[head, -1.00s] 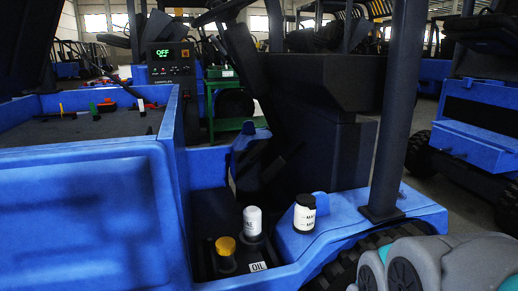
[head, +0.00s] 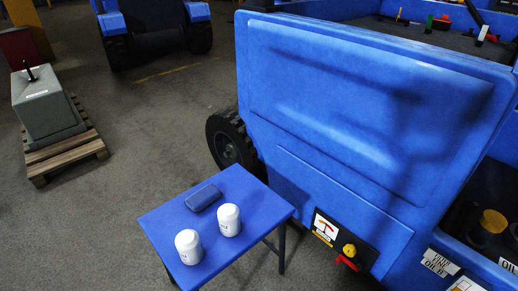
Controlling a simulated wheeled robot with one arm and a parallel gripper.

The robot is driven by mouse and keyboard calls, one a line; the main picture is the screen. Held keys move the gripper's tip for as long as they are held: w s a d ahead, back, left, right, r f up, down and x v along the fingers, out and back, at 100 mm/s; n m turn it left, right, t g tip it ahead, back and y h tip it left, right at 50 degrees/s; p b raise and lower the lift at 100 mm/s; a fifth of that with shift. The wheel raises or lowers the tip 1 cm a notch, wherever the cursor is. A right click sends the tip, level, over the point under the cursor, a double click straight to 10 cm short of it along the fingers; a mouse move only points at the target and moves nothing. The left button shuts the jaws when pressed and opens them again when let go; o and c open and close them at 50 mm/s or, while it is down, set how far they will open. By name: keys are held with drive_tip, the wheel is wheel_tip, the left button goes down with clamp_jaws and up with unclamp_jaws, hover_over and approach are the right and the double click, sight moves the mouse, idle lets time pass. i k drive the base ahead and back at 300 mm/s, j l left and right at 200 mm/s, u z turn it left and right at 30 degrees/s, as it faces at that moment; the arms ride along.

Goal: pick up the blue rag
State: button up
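A dark blue, flat, rounded block-like thing (head: 203,197), which looks like the folded blue rag, lies on a small blue table (head: 262,203) in the head view. It lies near the table's back edge, behind two white canisters. My gripper is not in view, so its state and its distance from the rag do not show.
Two white canisters (head: 188,246) (head: 229,219) stand in front of the rag. The large blue vehicle body (head: 360,120) rises close to the table's right. A grey block (head: 48,108) sits on a wooden pallet (head: 66,152) at left. Floor between pallet and table is clear.

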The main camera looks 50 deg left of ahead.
sight(199, 201)
drive_tip(key=u, duration=2.35)
drive_tip(key=z, duration=3.25)
drive_tip(key=u, duration=3.3)
drive_tip(key=i+u, duration=0.3)
